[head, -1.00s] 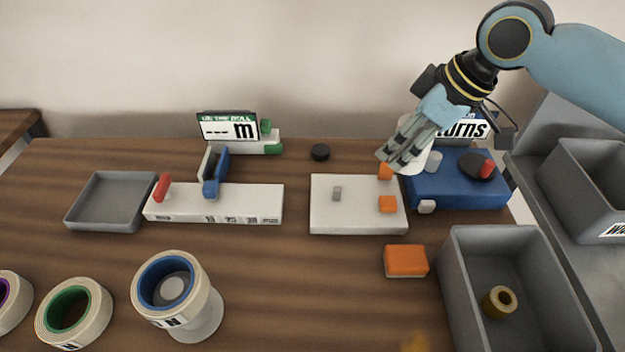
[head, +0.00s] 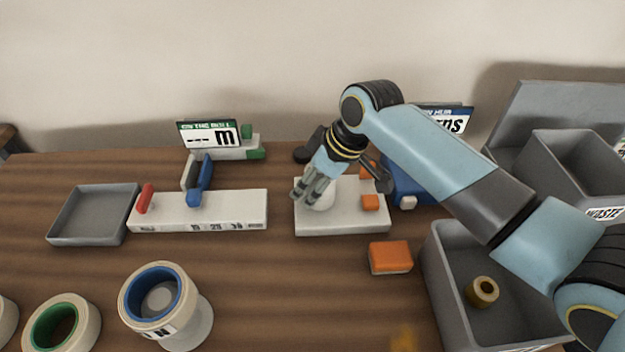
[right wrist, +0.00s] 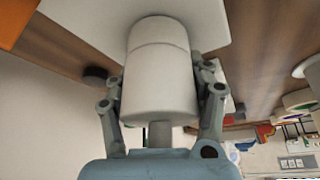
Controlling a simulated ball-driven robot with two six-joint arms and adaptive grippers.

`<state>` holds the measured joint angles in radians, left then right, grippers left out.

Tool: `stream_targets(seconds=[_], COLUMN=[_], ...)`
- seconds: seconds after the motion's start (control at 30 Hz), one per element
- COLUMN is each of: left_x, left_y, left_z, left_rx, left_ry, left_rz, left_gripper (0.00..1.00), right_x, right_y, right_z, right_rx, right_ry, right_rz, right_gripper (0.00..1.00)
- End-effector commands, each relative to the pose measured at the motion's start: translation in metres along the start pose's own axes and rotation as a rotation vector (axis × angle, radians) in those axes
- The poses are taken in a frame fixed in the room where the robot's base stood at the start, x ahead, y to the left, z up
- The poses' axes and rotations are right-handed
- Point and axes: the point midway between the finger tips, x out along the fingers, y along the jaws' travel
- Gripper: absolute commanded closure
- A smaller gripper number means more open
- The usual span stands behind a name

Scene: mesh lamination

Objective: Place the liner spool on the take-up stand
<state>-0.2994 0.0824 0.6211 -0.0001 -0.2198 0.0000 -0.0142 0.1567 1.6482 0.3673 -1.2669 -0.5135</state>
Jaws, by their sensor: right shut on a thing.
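My right gripper (head: 312,193) is shut on a white cylindrical spool, which I take for the liner spool (head: 324,196). It is over the left part of a white plate with orange blocks (head: 340,223). The right wrist view shows the spool (right wrist: 160,75) between the two fingers (right wrist: 160,100), its narrow shaft toward the palm. I cannot tell whether the spool touches the plate. A blue unit (head: 405,188), partly hidden behind my right arm, stands right of the plate with a sign behind it. I cannot tell which thing is the take-up stand. My left gripper is out of view.
An orange block (head: 390,256) lies before the plate. A grey bin (head: 437,290) holds a brown ring (head: 482,291). A blue-cored roll (head: 155,290) sits on a white pedestal beside a green-cored roll (head: 62,325). A grey tray (head: 92,214) and white ruler bar (head: 215,212) are left.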

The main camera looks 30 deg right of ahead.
Motion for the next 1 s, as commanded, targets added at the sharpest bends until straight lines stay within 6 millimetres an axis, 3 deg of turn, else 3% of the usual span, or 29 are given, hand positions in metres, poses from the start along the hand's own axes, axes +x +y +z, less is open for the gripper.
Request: stream_targets(seconds=[0.33, 0.37, 0.53, 0.83, 1.0], left_x=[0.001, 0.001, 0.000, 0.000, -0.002], left_y=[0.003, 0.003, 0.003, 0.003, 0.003], left_z=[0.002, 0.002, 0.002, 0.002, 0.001], left_rx=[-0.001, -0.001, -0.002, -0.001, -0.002], left_ry=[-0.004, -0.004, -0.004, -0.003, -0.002], left_rz=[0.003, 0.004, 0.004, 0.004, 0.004], left_gripper=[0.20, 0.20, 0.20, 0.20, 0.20], right_x=[0.003, 0.003, 0.003, 0.000, -0.024], right_y=[0.000, 0.000, 0.000, 0.000, 0.001], right_z=[0.001, 0.001, 0.001, 0.000, 0.000], right_rx=[0.001, 0.001, 0.001, 0.000, -0.001], right_ry=[0.001, 0.000, 0.000, 0.001, 0.003], right_rz=[0.000, 0.000, 0.000, 0.001, 0.004], right_gripper=[0.88, 0.45, 0.24, 0.24, 0.24])
